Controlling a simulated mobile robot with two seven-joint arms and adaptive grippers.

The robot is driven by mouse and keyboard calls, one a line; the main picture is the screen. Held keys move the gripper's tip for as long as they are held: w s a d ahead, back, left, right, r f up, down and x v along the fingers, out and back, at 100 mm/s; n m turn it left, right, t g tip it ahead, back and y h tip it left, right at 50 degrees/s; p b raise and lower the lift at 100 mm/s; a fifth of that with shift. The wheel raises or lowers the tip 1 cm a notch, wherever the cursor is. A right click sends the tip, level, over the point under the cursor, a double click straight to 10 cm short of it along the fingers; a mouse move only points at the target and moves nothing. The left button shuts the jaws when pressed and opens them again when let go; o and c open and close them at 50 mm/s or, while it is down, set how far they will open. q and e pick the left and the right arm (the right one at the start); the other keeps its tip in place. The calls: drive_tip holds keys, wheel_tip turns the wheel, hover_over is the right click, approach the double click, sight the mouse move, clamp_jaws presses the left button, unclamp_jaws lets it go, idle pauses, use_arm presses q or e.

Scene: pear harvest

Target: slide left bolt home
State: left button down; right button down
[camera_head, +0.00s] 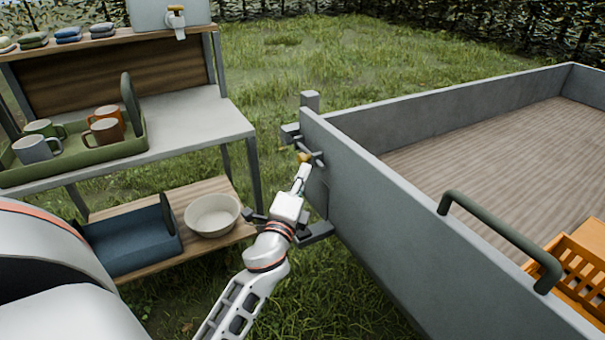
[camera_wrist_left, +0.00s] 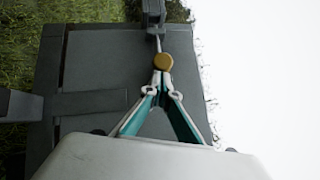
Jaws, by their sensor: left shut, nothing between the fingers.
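The left bolt is on the outer side of the grey trailer wall (camera_head: 345,165), near its left corner. Its yellow knob (camera_head: 305,157) shows at my left gripper's tip, and its dark rod (camera_head: 314,152) runs beside it. In the left wrist view the round yellow knob (camera_wrist_left: 163,62) lies right at the fingertips, with the thin rod and a dark bracket (camera_wrist_left: 153,14) beyond. My left gripper (camera_head: 302,172) has its fingers closed together, with nothing between them; its tips (camera_wrist_left: 163,80) appear to meet the knob, though contact is unclear. My right gripper is not in view.
A shelf bench (camera_head: 195,120) stands left, with a green tray (camera_head: 85,158) of mugs above and a white bowl (camera_head: 212,215) and blue crate (camera_head: 130,240) below. A green handle (camera_head: 500,235) and orange crate (camera_head: 578,262) are at right. Grass lies between bench and trailer.

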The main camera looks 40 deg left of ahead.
sight(298, 161)
idle(0.3)
use_arm(q)
drive_tip(key=a, duration=0.1)
drive_tip(key=w+a, duration=0.1)
drive_tip(key=a, duration=0.1)
drive_tip(key=shift+w+a+r, duration=0.15)
drive_tip(key=shift+w+a, duration=0.2)
drive_tip(key=shift+a, duration=0.4)
use_arm(e)
drive_tip(key=shift+s+d+f, duration=0.15)
